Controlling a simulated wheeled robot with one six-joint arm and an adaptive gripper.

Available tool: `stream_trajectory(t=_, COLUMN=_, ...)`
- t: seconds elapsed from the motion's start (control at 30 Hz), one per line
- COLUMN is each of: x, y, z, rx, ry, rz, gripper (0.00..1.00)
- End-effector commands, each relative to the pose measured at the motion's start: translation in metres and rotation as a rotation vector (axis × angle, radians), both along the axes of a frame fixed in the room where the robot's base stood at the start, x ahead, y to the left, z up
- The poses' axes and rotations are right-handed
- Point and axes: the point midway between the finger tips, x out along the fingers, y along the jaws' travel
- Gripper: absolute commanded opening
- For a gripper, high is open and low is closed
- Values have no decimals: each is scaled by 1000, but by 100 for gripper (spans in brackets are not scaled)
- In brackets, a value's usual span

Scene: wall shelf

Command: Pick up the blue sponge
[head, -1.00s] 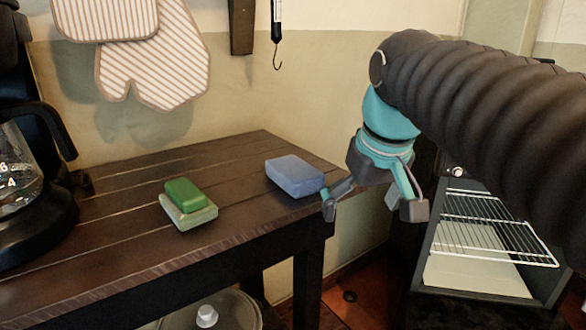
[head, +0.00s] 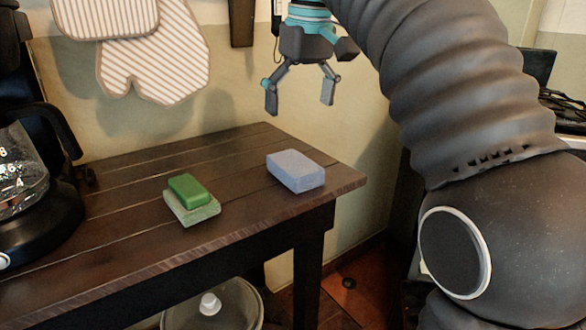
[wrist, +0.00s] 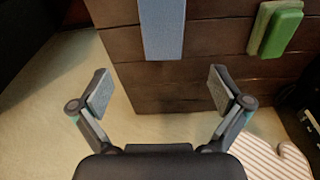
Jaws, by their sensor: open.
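The blue sponge (head: 296,170) lies flat on the dark wooden shelf (head: 130,232), near its right end. It also shows at the top edge of the wrist view (wrist: 161,28), partly cut off. My gripper (head: 299,108) is open and empty, pointing down above the shelf and the sponge, clearly apart from it. In the wrist view the two fingers (wrist: 160,92) are spread wide, with the sponge beyond them between their lines.
A green block (head: 189,188) rests on a paler green sponge (head: 192,208) left of the blue sponge. A coffee maker (head: 40,195) stands at the far left. Striped oven mitts (head: 155,65) hang on the wall behind. The shelf around the blue sponge is clear.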

Motion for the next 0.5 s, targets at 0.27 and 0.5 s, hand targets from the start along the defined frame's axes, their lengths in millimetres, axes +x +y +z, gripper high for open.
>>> stream_trajectory(t=0.27, x=4, y=3, z=-41, rx=-1, ry=2, rz=0, gripper=100)
stream_trajectory(t=0.5, x=7, y=5, z=-63, rx=0, ry=-1, rz=0, gripper=100)
